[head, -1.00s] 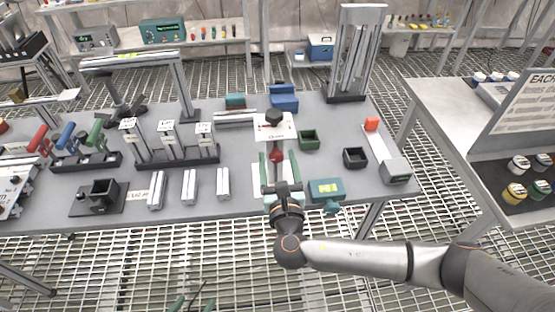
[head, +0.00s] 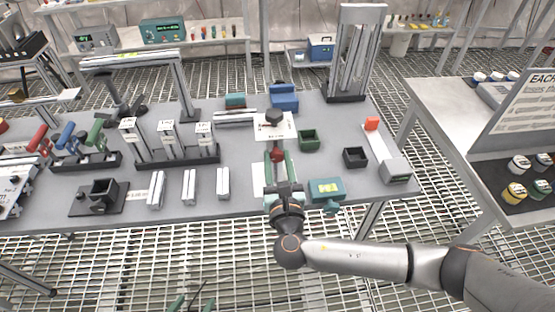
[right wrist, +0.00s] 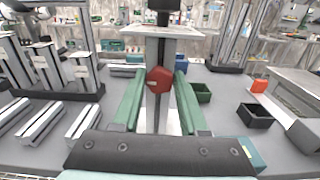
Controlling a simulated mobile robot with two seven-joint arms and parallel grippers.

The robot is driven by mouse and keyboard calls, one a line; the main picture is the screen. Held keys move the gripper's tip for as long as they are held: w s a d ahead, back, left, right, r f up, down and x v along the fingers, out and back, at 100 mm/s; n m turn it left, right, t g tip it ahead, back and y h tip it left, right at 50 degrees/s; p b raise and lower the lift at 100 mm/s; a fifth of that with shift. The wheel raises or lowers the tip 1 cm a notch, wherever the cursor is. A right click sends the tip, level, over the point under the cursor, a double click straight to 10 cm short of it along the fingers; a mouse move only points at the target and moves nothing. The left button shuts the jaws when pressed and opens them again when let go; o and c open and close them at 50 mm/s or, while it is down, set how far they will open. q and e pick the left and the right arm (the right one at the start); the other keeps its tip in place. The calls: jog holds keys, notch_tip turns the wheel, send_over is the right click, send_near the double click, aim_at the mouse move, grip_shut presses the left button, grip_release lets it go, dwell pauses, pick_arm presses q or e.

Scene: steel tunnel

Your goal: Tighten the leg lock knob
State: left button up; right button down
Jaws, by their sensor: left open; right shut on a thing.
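The red leg lock knob (right wrist: 159,80) sits on the front of an upright grey post under a white plate (right wrist: 160,32), which has a dark knob on top. In the head view the red knob (head: 277,154) shows near the middle of the bench. My right gripper (head: 278,158) reaches in from the front. In the right wrist view its green fingers (right wrist: 160,82) are shut on the red knob, one on each side. My left gripper (head: 192,304) is at the bottom edge of the head view, in front of the bench, open and empty.
A teal box (head: 326,190) stands just right of my right gripper. A green bin (head: 309,140) and a black bin (head: 355,157) lie further right. Several grey profiles (head: 189,187) lie to the left. Labelled posts (head: 168,140) stand behind them.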

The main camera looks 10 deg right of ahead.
jog(key=m+b, duration=0.1)
jog(key=m, duration=0.3)
jog(key=shift+d+f+m, duration=0.1)
jog(key=shift+f+m, duration=0.05)
jog(key=shift+m, duration=0.15)
jog(key=shift+m+b, duration=0.5)
jog(key=shift+m, duration=0.4)
jog(key=shift+c, duration=2.2)
grip_release()
jog(key=s+p, duration=0.3)
jog(key=s, duration=0.9)
jog(key=shift+s, duration=0.25)
